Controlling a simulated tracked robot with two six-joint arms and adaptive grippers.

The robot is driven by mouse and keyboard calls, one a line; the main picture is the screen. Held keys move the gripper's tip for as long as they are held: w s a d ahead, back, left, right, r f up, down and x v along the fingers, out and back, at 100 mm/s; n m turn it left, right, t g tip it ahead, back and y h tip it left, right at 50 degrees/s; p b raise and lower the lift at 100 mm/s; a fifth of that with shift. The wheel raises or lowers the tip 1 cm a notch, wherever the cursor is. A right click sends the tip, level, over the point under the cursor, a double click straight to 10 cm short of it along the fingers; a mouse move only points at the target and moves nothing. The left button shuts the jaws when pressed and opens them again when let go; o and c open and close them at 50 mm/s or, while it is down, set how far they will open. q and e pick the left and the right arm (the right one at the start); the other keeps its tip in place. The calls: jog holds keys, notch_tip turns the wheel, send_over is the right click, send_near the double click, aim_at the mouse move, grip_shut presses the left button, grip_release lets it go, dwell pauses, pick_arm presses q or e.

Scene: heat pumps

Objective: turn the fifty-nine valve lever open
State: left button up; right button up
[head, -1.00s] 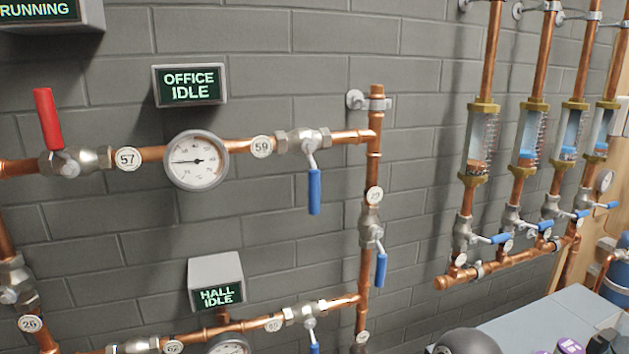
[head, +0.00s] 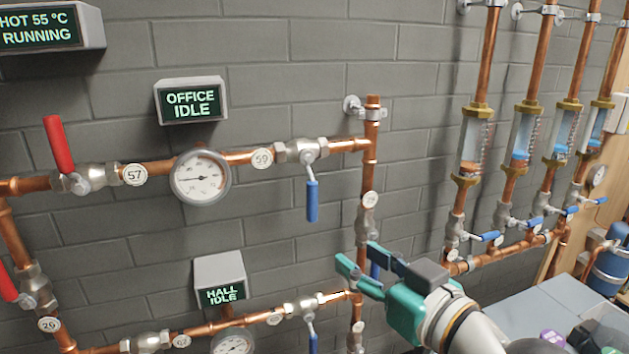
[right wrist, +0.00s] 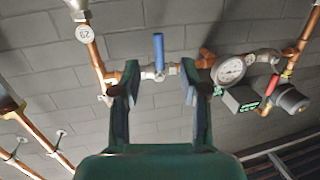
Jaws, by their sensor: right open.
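The fifty-nine valve (head: 302,150) sits on the upper copper pipe, right of its round 59 tag (head: 262,158). Its blue lever (head: 312,201) hangs straight down, across the pipe. My right gripper (head: 362,262) is open and empty, below and right of that lever, in front of the vertical pipe. In the right wrist view, which looks upside down, the blue lever (right wrist: 159,52) shows between the two fingers (right wrist: 158,85), beyond the tips and apart from them. My left gripper is not in view.
The 29 valve's blue lever (head: 375,270) is partly hidden behind my right gripper. A pressure gauge (head: 201,178) and the red 57 lever (head: 58,144) are to the left. The OFFICE IDLE display (head: 191,102) is above. Flow meters (head: 474,145) stand at the right.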

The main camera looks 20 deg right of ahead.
aim_at(317, 194)
notch_tip(317, 194, up, 4)
jog(key=s+t, duration=0.1)
jog(key=s, duration=0.1)
jog(key=x, duration=1.4)
jog(key=shift+w+d+r+b, duration=0.25)
jog(key=shift+w+r+b, duration=0.1)
jog(key=shift+w, duration=0.1)
jog(key=shift+x, duration=0.75)
grip_shut()
jog(key=shift+d, duration=0.15)
